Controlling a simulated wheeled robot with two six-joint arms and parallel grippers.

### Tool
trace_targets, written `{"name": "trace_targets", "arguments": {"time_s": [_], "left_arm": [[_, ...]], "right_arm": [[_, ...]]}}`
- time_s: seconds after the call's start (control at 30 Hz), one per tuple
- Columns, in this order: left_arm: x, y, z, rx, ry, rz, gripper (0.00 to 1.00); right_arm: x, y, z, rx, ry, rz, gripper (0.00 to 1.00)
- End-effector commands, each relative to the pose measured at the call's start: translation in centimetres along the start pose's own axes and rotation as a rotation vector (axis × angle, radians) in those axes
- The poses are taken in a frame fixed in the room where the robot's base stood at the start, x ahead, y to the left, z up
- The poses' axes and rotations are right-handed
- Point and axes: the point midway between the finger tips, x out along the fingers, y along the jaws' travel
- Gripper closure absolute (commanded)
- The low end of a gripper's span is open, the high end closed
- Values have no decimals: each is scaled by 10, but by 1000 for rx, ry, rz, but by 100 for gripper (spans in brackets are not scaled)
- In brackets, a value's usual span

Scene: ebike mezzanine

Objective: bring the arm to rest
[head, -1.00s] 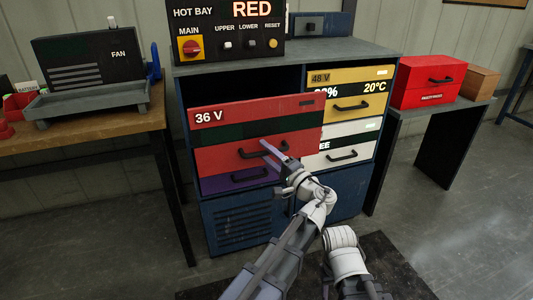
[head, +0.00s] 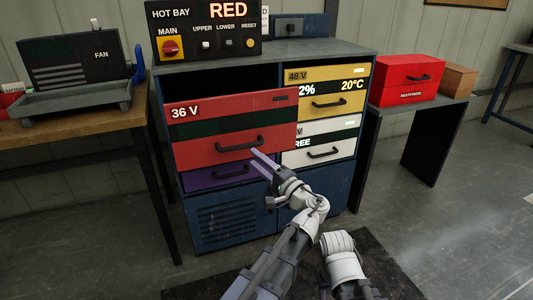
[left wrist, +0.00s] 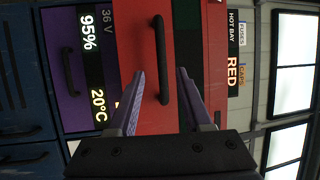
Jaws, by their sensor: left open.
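My left gripper (head: 262,160) is open and empty in front of the cabinet, just below and right of the black handle (head: 240,145) of the red 36 V drawer (head: 195,150). In the left wrist view, its two purple fingers (left wrist: 160,85) stand apart, with the red drawer's handle (left wrist: 160,60) seen between and beyond them. No grip on the handle shows. The red drawer juts out from the cabinet. My right arm (head: 343,262) shows only in part at the bottom; its gripper is not seen.
A purple drawer (head: 205,180) lies under the red one. Yellow (head: 350,88) and white (head: 300,147) drawers sit at right. A control box (head: 190,35) reading RED stands on the cabinet. Tables with a fan unit (head: 70,65) and red box (head: 400,90) flank it. Floor is open at right.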

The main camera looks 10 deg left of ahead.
Motion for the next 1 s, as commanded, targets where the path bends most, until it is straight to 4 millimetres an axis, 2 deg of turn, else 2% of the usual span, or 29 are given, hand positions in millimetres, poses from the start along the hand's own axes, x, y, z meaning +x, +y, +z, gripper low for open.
{"name": "trace_targets", "arguments": {"time_s": [0.07, 0.17, 0.33, 0.5, 0.6, 0.8, 1.0], "left_arm": [[3, 10, 9, -7, -20, 42, 50], [10, 38, 32, -30, -77, 169, 50], [4, 112, 84, -97, -215, 510, 50], [-32, 174, 122, -181, -340, 868, 50], [-59, 198, 134, -231, -396, 1058, 50], [-103, 220, 142, -309, -458, 1326, 50], [-136, 225, 142, -372, -492, 1519, 50]], "right_arm": [[0, 0, 0, 0, 0, 0, 50], [0, 0, 0, 0, 0, 0, 50], [0, 0, 0, 0, 0, 0, 50], [0, 0, 0, 0, 0, 0, 50], [0, 0, 0, 0, 0, 0, 50], [0, 0, 0, 0, 0, 0, 50], [0, 0, 0, 0, 0, 0, 50]]}}
